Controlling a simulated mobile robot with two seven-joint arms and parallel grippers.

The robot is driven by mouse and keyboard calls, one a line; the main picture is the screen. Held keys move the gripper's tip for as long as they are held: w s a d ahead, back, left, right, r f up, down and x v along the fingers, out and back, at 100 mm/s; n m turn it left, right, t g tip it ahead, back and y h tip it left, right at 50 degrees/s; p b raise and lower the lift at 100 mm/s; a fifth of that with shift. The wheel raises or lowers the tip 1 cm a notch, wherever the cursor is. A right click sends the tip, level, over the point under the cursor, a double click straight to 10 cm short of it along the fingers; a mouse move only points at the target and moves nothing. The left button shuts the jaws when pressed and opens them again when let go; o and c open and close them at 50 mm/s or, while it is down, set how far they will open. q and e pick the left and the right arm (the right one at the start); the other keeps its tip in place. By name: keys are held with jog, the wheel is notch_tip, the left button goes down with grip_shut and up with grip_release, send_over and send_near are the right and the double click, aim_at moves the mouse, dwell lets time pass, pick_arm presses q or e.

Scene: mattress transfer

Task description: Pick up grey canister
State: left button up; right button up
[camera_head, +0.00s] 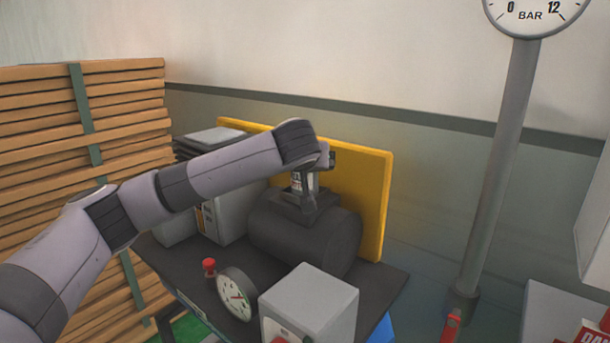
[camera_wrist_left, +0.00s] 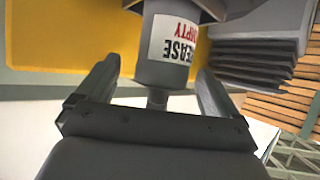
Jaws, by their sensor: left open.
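The grey canister (camera_wrist_left: 165,70) shows in the left wrist view, with a white label in black and red print and a narrow stem on the end near my palm. In the head view the canister (camera_head: 298,182) stands on top of a dark grey tank (camera_head: 330,240), partly hidden by my arm and gripper. My left gripper (camera_wrist_left: 157,75) is open, with one finger on each side of the canister's near end. Gaps show between the fingers and the canister. In the head view my left gripper (camera_head: 318,165) is at the canister's top. My right gripper is not in view.
The tank rests on a dark table (camera_head: 180,262) before a yellow panel (camera_head: 372,190). Grey boxes (camera_head: 228,215) stand left of it, with a round gauge (camera_head: 236,295) and a grey box (camera_head: 310,300) in front. Stacked wood (camera_head: 120,130) is at left; a gauge pole (camera_head: 500,170) is at right.

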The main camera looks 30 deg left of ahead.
pick_arm(q)
jog(key=shift+p+x, duration=0.45)
jog(key=shift+x, duration=1.85)
jog(key=shift+s+a, duration=0.1)
jog(key=shift+c, duration=0.2)
jog(key=c, duration=1)
jog(key=shift+c, duration=0.3)
